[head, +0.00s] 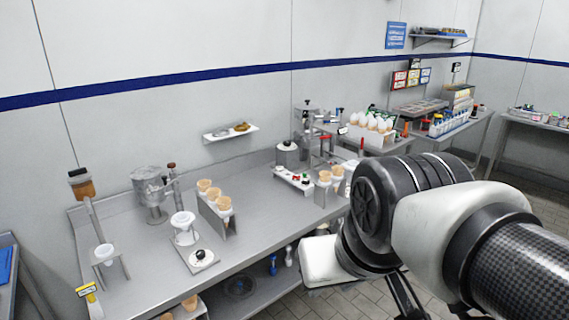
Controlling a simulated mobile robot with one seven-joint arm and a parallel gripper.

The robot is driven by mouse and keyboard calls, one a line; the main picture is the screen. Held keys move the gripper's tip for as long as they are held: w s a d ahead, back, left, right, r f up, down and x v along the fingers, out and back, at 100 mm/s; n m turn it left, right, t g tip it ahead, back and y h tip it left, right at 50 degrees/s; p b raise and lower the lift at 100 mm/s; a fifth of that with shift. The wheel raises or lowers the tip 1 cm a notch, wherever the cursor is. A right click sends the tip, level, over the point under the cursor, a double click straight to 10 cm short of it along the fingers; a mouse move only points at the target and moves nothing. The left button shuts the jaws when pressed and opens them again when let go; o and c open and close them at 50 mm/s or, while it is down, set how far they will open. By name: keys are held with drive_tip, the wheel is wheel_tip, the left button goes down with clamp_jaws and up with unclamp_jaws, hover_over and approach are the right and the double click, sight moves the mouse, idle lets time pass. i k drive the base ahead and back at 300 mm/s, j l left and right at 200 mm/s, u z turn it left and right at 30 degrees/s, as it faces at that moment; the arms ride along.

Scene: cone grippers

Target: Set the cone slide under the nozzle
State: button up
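A grey slide plate (197,262) lies on the steel bench, with a black round knob on a white disc (202,255) at its front end. I cannot tell whether the holder is directly under an outlet. My gripper (322,262) is at the lower middle, in front of the bench and well to the right of the slide. Its fingers are not clearly visible, and no held object shows.
A metal canister (149,196) stands behind the slide. A dispenser with a brown hopper (82,184) stands at left. A rack of cones (218,212) is just right of the slide. My arm hides the bench's right front. Bare bench (140,275) lies left of the slide.

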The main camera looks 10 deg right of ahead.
sight(351, 165)
drive_tip(key=z, duration=0.75)
drive_tip(key=i+z, duration=0.2)
drive_tip(key=i, duration=0.35)
drive_tip(key=i+z, duration=0.2)
drive_tip(key=i, duration=0.3)
drive_tip(key=i+j+z, duration=0.25)
drive_tip(key=i, duration=0.3)
